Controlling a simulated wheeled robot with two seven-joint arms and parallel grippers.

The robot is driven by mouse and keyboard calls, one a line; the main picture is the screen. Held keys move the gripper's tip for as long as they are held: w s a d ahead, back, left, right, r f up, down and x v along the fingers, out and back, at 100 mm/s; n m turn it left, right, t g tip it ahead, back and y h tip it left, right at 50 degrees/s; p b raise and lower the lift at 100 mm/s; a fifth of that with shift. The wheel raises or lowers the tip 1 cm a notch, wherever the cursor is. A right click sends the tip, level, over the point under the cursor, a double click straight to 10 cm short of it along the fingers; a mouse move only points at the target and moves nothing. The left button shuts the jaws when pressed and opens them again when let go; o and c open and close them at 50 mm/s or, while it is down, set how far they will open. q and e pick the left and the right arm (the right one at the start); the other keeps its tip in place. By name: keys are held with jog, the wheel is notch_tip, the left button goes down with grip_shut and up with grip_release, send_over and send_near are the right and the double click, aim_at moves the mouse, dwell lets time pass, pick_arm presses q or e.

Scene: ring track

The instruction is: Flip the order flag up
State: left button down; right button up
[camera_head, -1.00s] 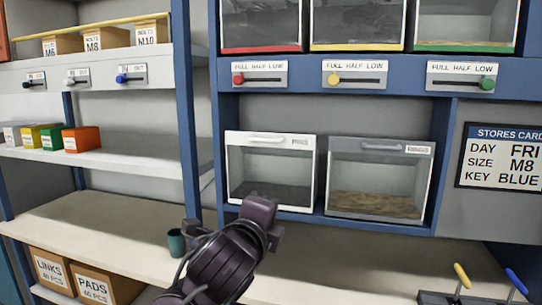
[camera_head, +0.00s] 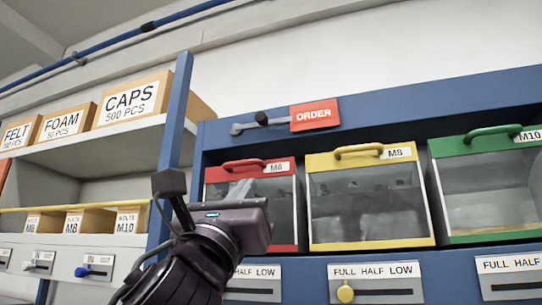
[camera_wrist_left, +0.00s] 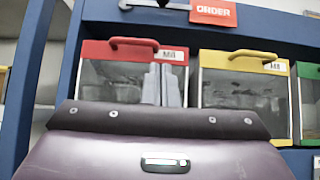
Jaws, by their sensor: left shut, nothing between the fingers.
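The order flag is a red plate marked ORDER (camera_head: 314,115) on the blue top beam. A grey lever with a black knob (camera_head: 261,118) lies nearly level to the left of the plate. The red plate also shows at the top of the left wrist view (camera_wrist_left: 214,12), with part of the lever beside it cut by the frame edge. My left gripper (camera_head: 240,190) is shut and empty, in front of the red-framed M6 bin (camera_head: 283,222) and below the flag. Its fingers also show in the left wrist view (camera_wrist_left: 165,84). My right gripper is not in view.
A yellow-framed M8 bin (camera_head: 368,240) and a green-framed M10 bin (camera_head: 485,230) stand to the right. Slider plates (camera_head: 375,283) run below the bins. A blue post (camera_head: 175,140) and boxes marked CAPS (camera_head: 130,102) are at left. The wall above the beam is clear.

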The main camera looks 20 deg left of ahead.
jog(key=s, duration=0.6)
pick_arm(q)
jog(key=p, duration=0.4)
send_near(264, 127)
jog(key=p+x, duration=0.4)
jog(key=x, duration=0.1)
jog(key=shift+w+d+f, duration=0.1)
jog(key=shift+w+f, duration=0.2)
jog(key=shift+f, duration=0.1)
jog(key=shift+s+r+p, duration=0.25)
jog(key=shift+r+p, duration=0.4)
jog(key=shift+p, duration=0.1)
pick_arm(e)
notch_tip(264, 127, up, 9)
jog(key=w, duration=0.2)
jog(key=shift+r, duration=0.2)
pick_arm(q)
jog(key=shift+w, duration=0.2)
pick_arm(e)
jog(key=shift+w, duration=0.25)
